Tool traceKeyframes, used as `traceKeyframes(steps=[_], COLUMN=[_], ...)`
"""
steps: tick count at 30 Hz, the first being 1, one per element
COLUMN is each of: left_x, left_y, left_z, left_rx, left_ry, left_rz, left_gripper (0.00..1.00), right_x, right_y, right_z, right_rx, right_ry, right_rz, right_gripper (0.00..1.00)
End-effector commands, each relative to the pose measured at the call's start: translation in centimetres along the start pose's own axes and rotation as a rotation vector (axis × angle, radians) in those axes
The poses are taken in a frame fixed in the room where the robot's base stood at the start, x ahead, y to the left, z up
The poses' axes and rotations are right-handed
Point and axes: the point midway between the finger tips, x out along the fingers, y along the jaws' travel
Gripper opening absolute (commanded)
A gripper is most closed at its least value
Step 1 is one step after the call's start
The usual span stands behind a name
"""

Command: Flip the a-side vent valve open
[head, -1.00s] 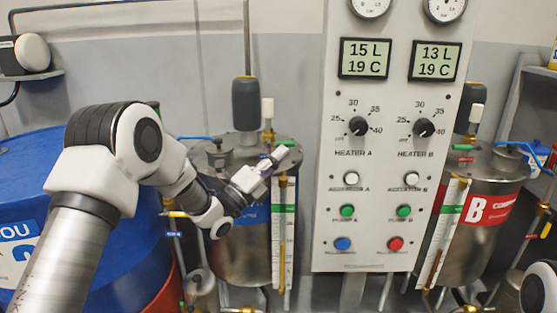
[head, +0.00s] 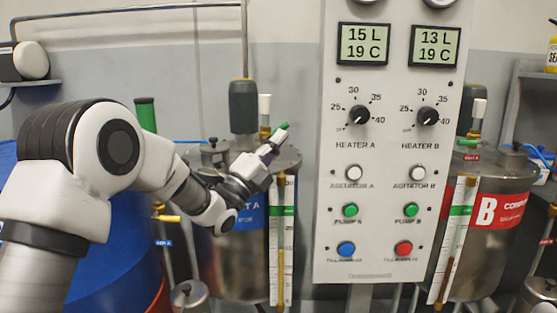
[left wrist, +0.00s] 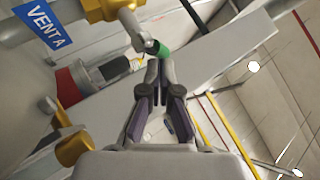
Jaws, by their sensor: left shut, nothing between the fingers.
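The a-side vent valve shows in the left wrist view as a brass body (left wrist: 106,8) beside a blue "VENT A" label (left wrist: 43,25). Its silver lever slants down to a green end sleeve (left wrist: 160,49). My left gripper (left wrist: 160,74) is shut and empty, with its fingertips right at the green sleeve; I cannot tell if they touch. In the head view the left gripper (head: 268,152) is over the top of tank A, and the green sleeve (head: 281,129) shows just past its tips. The gripper hides part of the valve. My right gripper is out of view.
Tank A (head: 240,262) stands behind my left arm, with a grey motor (head: 243,105) on top and a sight gauge (head: 281,240) in front. The control panel (head: 330,200) is close on the right. A blue drum (head: 120,250) is at the left.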

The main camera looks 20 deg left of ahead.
Motion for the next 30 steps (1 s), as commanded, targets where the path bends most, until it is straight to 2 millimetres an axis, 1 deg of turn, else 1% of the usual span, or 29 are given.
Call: traceKeyframes(steps=[1, 9, 30], left_x=[-0.2, 0.2, 0.3], left_y=[0.2, -0.3, -0.6], left_z=[0.0, 0.1, 0.3], left_rx=[0.001, -0.035, -0.054], left_ry=[0.0, -0.033, -0.052], left_rz=[-0.003, -0.037, -0.054], left_gripper=[0.0, 0.0, 0.0], right_x=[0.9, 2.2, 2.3], right_y=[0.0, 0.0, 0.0], right_z=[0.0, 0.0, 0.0], right_rx=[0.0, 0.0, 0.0], right_ry=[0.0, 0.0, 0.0], right_rz=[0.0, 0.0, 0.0], right_gripper=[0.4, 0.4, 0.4])
